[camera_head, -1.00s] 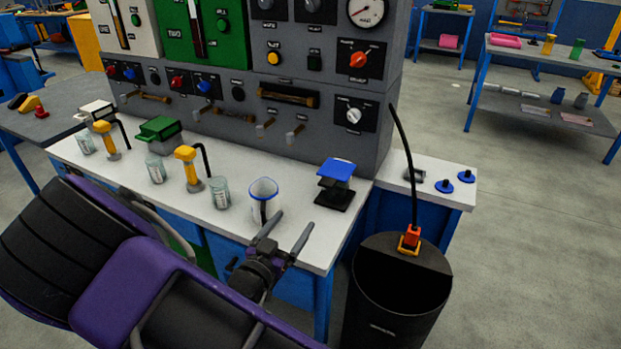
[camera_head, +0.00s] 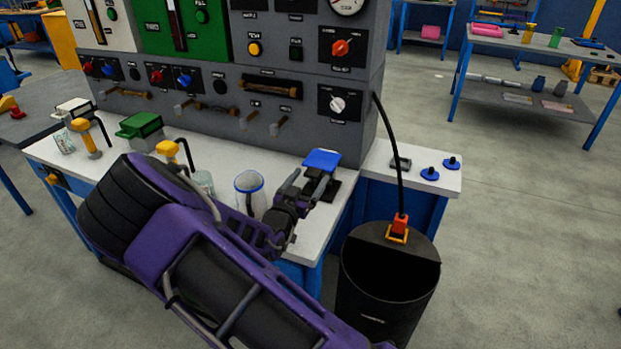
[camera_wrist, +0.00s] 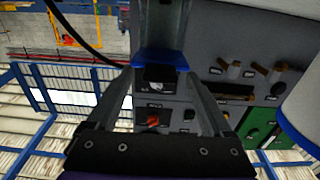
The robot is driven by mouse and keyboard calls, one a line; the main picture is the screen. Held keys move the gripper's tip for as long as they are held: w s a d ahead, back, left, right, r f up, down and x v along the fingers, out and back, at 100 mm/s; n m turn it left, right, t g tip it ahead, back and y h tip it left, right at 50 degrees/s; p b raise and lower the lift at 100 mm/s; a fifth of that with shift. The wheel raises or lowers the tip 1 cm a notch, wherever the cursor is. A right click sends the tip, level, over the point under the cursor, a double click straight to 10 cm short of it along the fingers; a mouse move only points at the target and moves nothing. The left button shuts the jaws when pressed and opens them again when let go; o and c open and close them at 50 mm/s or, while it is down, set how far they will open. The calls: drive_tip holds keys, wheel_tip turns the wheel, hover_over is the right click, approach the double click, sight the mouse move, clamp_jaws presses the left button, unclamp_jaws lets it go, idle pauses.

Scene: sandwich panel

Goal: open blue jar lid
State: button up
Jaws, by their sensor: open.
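A blue lid (camera_head: 322,159) tops a small black-based stand or jar (camera_head: 330,188) near the right end of the white bench. My gripper (camera_head: 307,184) is open, its fingers close to the near-left side of this piece and partly covering its base. In the wrist view, a blue edge (camera_wrist: 160,58) shows between and just beyond the fingers of my gripper (camera_wrist: 162,78). I cannot tell whether they touch it.
A white jug with a blue rim (camera_head: 250,188) stands just left of my gripper; its side fills the right of the wrist view (camera_wrist: 302,112). The grey control panel (camera_head: 290,120) rises behind. A black bin (camera_head: 385,290) stands at right, with two blue knobs (camera_head: 430,173) on the side bench.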

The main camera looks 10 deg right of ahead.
drive_tip(key=shift+w+d, duration=0.35)
drive_tip(key=shift+w, duration=0.15)
clamp_jaws()
idle(0.3)
